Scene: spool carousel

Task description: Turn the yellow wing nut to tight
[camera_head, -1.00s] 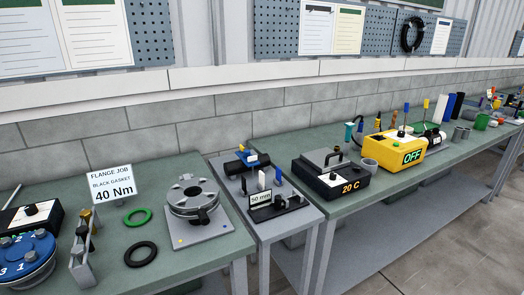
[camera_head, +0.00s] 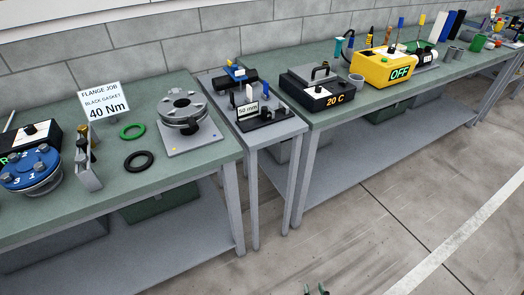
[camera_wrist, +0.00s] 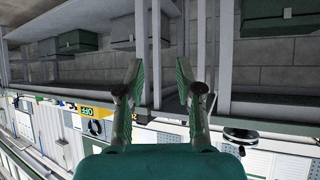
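I cannot make out a yellow wing nut in either view. The nearest yellowish part is a small brass-coloured piece on top of a grey bracket (camera_head: 88,165) on the left bench, too small to identify. A round grey carousel-like fixture (camera_head: 179,107) stands on a square plate on the same bench, with a small yellow spot on the plate. My gripper (camera_wrist: 158,80) is open and empty in the wrist view, its two green-tipped fingers apart. In the head view only its tips (camera_head: 316,290) show at the bottom edge, over the floor and away from the benches.
The left bench (camera_head: 210,160) holds a blue numbered flange (camera_head: 31,168), a green ring (camera_head: 131,131), a black ring (camera_head: 138,160) and a "40 Nm" sign (camera_head: 105,101). A black "20 C" box (camera_head: 317,92) and yellow "OFF" box (camera_head: 386,66) stand right. The floor in front is clear.

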